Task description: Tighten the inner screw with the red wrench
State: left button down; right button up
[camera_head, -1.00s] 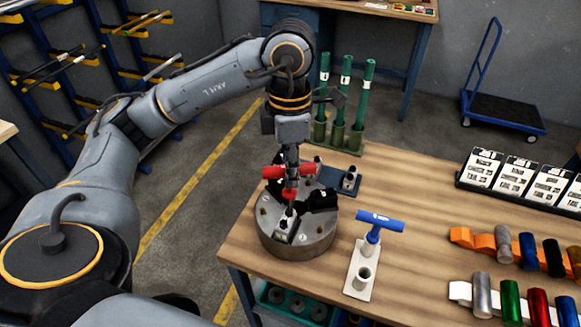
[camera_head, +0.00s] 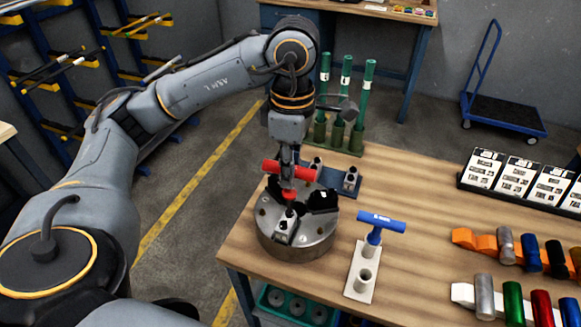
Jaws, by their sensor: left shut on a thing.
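My left gripper (camera_head: 288,182) points down and is shut on the red T-handled wrench (camera_head: 302,171). The wrench stands upright with its lower end at a round grey metal chuck (camera_head: 300,246) on the near left corner of the table. Black jaws (camera_head: 323,201) sit on top of the chuck around the wrench's shaft. The inner screw itself cannot be made out; the gripper and jaws cover that area. A blue T-handled wrench (camera_head: 381,221) stands in a pale holder (camera_head: 359,284) to the right. My right gripper is not in view.
A blue holder (camera_head: 350,182) and a stand of green tubes (camera_head: 346,137) are behind the chuck. Coloured cylinders on orange and white racks (camera_head: 465,238) and labelled cards (camera_head: 517,177) lie at the right. The table middle (camera_head: 420,200) is clear.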

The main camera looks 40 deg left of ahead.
pick_arm(q)
jog(key=shift+m, duration=1.4)
jog(key=shift+m+b, duration=0.35)
jog(key=shift+m, duration=1.05)
jog(key=shift+s+m, duration=0.1)
jog(key=shift+m, duration=1.3)
jog(key=shift+m+y+b, duration=0.3)
jog(key=shift+m+b, duration=0.1)
jog(key=shift+m, duration=1)
